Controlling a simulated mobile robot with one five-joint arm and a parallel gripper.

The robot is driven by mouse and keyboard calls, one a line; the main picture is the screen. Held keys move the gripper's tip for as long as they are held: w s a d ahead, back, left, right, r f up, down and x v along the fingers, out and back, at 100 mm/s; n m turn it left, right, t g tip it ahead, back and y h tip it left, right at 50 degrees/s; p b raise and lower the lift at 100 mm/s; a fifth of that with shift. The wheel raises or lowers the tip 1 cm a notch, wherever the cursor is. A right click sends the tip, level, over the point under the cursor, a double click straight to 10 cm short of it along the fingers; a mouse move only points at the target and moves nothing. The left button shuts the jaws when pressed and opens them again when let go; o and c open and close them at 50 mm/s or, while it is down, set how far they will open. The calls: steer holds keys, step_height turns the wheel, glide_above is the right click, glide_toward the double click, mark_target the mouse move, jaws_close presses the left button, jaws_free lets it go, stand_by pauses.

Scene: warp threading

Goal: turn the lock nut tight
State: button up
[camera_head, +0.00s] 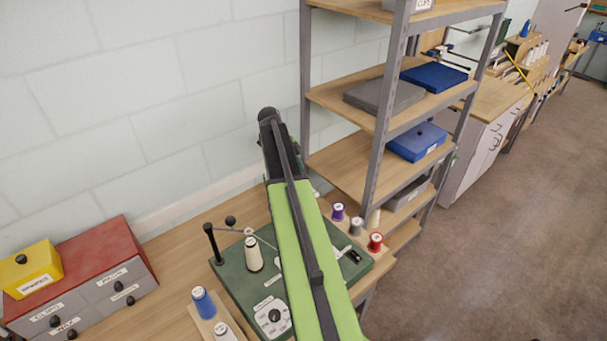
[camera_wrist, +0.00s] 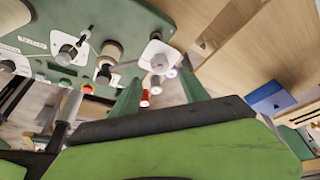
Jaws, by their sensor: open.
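A green board (camera_head: 235,273) lies on the wooden bench and carries posts, a cream thread cone (camera_head: 253,254) and a white dial plate with a dark knob (camera_head: 273,315). My green arm crosses over it and hides part of it. In the wrist view the board (camera_wrist: 190,14) shows a white plate with a metal knob (camera_wrist: 67,54) and another white plate with a round fitting (camera_wrist: 157,56). I cannot tell which fitting is the lock nut. My gripper (camera_wrist: 160,85) is open, its green fingers apart with nothing seen held between them. In the head view its fingers are hidden.
Red, grey and purple spools (camera_head: 375,243) stand right of the board, and a blue spool (camera_head: 203,302) stands at its front left. A red drawer box (camera_head: 95,260) with a yellow box sits at left. A metal shelf rack (camera_head: 384,110) rises close behind at right.

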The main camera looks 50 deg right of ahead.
steer(key=p+v, duration=0.7)
steer(key=v, duration=0.3)
steer(key=shift+p, duration=0.3)
